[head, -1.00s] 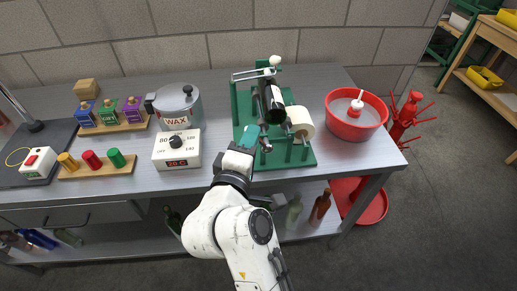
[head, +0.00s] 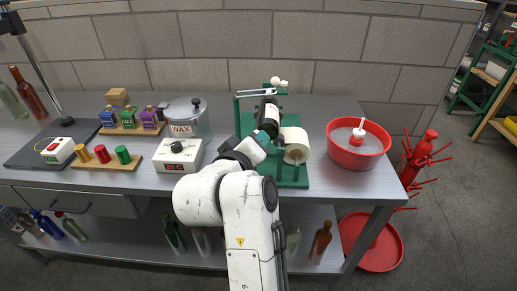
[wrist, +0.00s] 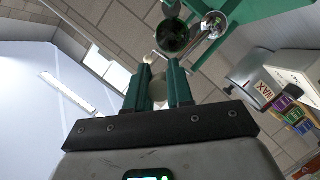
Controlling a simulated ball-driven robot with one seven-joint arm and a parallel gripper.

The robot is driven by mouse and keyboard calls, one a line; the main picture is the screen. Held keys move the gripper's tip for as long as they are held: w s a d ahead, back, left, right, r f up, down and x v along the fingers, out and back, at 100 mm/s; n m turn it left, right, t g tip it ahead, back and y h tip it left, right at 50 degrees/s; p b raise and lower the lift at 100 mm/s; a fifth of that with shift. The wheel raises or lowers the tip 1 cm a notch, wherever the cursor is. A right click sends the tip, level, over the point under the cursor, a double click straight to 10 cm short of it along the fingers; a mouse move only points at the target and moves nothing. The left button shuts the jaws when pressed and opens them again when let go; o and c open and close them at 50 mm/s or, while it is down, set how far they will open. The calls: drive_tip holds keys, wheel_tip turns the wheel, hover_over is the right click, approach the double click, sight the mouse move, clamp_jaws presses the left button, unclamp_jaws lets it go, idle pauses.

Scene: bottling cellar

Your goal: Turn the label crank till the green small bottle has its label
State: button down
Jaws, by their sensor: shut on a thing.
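The green labeller (head: 291,182) stands on the bench in the head view, with a roll of labels (head: 296,146) at its right. A dark bottle (head: 269,112) lies in its upper part; a pale patch shows on it, but I cannot tell if this is a label. In the wrist view the dark green round end of the bottle (wrist: 172,37) shows beyond my fingers. My gripper (wrist: 157,92) is shut on a cream piece, seemingly the crank handle (wrist: 158,88). In the head view my gripper (head: 263,138) is at the labeller's left front, partly hidden by my arm.
Left of the labeller are the wax pot (head: 188,121), a dial box (head: 178,155) and a wooden block with coloured plugs (head: 105,161). A red basin (head: 357,145) stands at the right. Bare bench lies along the front right edge.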

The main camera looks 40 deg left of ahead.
drive_tip(key=shift+w+d+r+m, duration=0.3)
drive_tip(key=shift+w+d+m, duration=0.1)
drive_tip(key=shift+w+d, duration=0.2)
drive_tip(key=shift+w, duration=0.1)
drive_tip(key=c, duration=1)
unclamp_jaws()
drive_tip(key=b+v, duration=0.1)
drive_tip(key=v, duration=1)
drive_tip(key=shift+s+a, duration=0.1)
drive_tip(key=shift+s, duration=0.1)
